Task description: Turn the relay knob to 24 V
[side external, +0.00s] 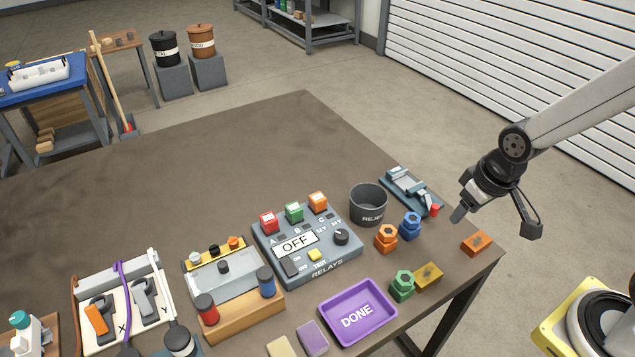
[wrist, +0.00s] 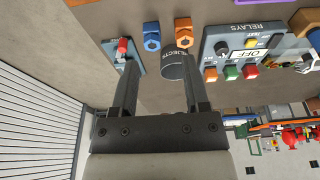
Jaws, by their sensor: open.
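The relay box (side external: 315,262) is a grey panel marked RELAYS on the brown table. Its black knob (side external: 341,237) sits at the right of the display, which reads OFF; the small voltage marks by the knob are hard to read. Red, green and orange blocks stand along its back edge. In the wrist view the box (wrist: 241,30) is at the upper right, upside down, with the knob (wrist: 221,47) near its left side. My gripper (side external: 458,218) is above the table's right side, well right of the box. In the wrist view its two fingers (wrist: 160,92) are apart, with nothing held.
A dark reject bin (side external: 368,205) stands between the box and my gripper. Blue, orange and green bolts (side external: 402,286), a clamp (side external: 410,191) and an orange block (side external: 475,243) lie nearby. A purple DONE tray (side external: 357,336) is in front. The table's back is bare.

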